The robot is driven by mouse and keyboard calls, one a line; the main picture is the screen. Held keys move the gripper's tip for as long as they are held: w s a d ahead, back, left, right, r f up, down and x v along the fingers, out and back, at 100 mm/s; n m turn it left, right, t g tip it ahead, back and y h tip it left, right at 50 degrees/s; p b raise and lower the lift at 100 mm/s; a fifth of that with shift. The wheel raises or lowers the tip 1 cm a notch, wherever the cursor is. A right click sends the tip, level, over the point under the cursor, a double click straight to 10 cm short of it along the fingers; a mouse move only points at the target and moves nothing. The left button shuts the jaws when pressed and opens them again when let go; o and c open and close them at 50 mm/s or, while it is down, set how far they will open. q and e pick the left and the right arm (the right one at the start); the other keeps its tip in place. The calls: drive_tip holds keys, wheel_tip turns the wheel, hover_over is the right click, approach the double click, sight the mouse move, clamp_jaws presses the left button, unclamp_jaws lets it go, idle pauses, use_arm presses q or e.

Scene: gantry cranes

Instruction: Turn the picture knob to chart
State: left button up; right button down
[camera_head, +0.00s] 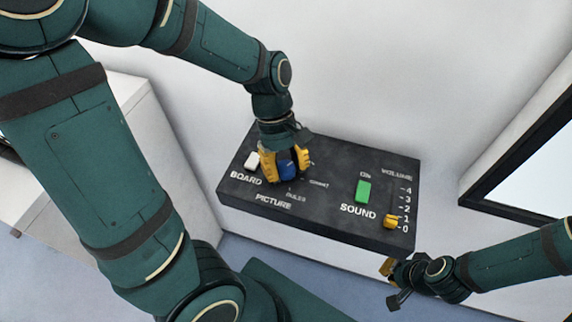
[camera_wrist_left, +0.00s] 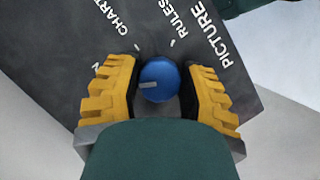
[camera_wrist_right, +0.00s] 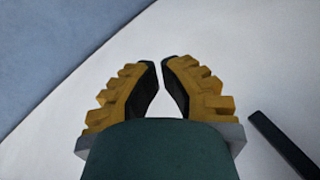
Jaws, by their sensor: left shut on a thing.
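The picture knob (camera_wrist_left: 160,80) is round and blue, with a pale pointer line aimed left in the left wrist view. It sits on the dark control panel (camera_head: 325,220), above the word PICTURE. The labels CHART (camera_wrist_left: 105,12) and RULES (camera_wrist_left: 165,22) stand beyond it in the left wrist view; a third label is mostly hidden by a finger. The pointer is not in line with the CHART or RULES tick. My left gripper (camera_head: 285,172) is shut on the knob, one yellow finger on each side. My right gripper (camera_head: 390,282) is empty, its fingertips nearly together, below the panel's right end.
The panel also holds a white board switch (camera_head: 251,160), a green sound switch (camera_head: 363,191) and a yellow volume slider (camera_head: 391,221) near 0. A dark-framed window or screen (camera_head: 530,165) is at the right. A white cabinet (camera_head: 165,140) stands at the left.

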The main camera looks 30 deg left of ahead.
drive_tip(key=shift+r, duration=0.15)
use_arm(q)
drive_tip(key=m+g+p, duration=0.1)
drive_tip(key=m+p, duration=0.1)
drive_tip(key=shift+r+m+y, duration=0.1)
drive_tip(key=shift+m+y, duration=0.3)
drive_tip(key=m+y+p, duration=0.1)
drive_tip(key=m, duration=0.1)
drive_tip(key=shift+m+g+p, duration=0.3)
drive_tip(key=m+y+p, duration=0.1)
drive_tip(key=m, duration=0.2)
drive_tip(key=shift+m+g+y+p, duration=0.3)
drive_tip(key=shift+m+y+p, duration=0.3)
drive_tip(key=shift+m, duration=1)
use_arm(e)
drive_tip(key=shift+t, duration=0.3)
drive_tip(key=shift+w+d+r, duration=0.1)
drive_tip(key=shift+w+r, duration=0.15)
drive_tip(key=shift+r, duration=0.7)
drive_tip(key=shift+w+d+r, duration=0.1)
drive_tip(key=shift+w+r, duration=0.2)
drive_tip(key=shift+r, duration=0.6)
drive_tip(key=shift+w+r, duration=0.25)
drive_tip(key=shift+r, duration=0.7)
use_arm(q)
drive_tip(key=o, duration=1.2)
